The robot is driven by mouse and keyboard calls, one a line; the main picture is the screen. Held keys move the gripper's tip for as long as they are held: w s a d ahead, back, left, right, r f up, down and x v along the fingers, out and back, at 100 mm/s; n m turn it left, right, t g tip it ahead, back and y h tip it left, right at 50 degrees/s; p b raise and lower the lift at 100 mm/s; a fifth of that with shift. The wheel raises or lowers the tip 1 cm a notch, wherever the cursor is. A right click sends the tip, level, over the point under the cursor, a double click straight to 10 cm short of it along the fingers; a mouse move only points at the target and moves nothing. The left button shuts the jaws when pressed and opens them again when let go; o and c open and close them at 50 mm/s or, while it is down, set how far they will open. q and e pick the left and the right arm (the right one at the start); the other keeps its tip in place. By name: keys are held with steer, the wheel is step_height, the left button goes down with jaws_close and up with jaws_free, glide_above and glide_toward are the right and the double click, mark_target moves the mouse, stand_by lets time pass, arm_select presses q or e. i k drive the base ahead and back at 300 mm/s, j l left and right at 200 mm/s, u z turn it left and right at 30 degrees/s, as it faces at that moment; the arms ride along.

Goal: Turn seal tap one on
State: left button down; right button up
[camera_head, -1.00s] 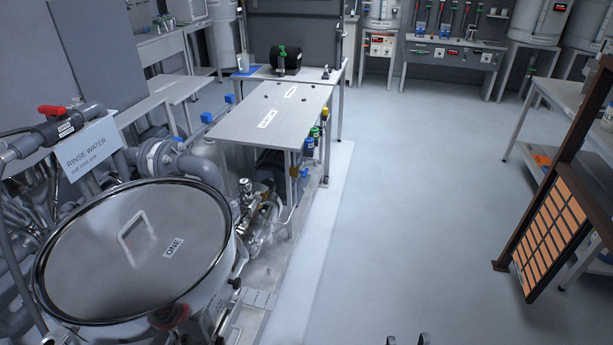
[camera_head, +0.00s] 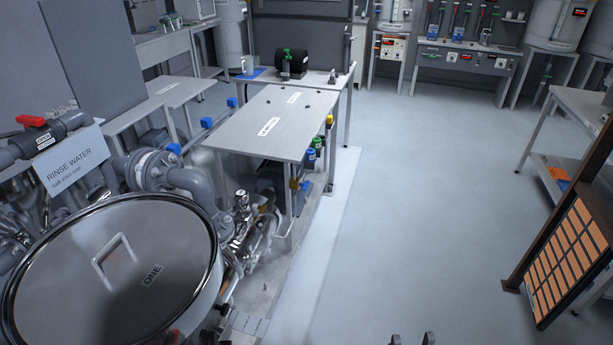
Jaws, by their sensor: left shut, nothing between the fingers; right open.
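Three small blue blocks or handles, one of them a blue handle (camera_head: 174,149), stand along the pipework left of the grey bench. I cannot tell whether any is seal tap one, and no label for it is readable. A metal pump with fittings (camera_head: 242,205) sits low beside the round steel tank marked ONE (camera_head: 112,258), partly hidden by it. Two dark fingertips of my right gripper (camera_head: 412,340) show at the bottom edge, apart and empty, over the floor and far from the pipework. My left gripper is not in view.
A red-handled valve (camera_head: 31,121) sits above the RINSE WATER sign (camera_head: 75,164) at left. The grey bench (camera_head: 272,123) stands beyond the pump. A brown frame with an orange grid (camera_head: 563,260) stands at right. The middle floor (camera_head: 420,190) is clear.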

mark_target(305, 186)
steer(key=i+l, duration=0.25)
steer(key=i, duration=0.25)
steer(key=i+l, duration=0.25)
steer(key=i, duration=0.25)
steer(key=i+l+u, duration=0.1)
steer(key=i+l, duration=0.15)
steer(key=i, duration=0.25)
steer(key=i+l, duration=0.25)
steer(key=i, duration=0.25)
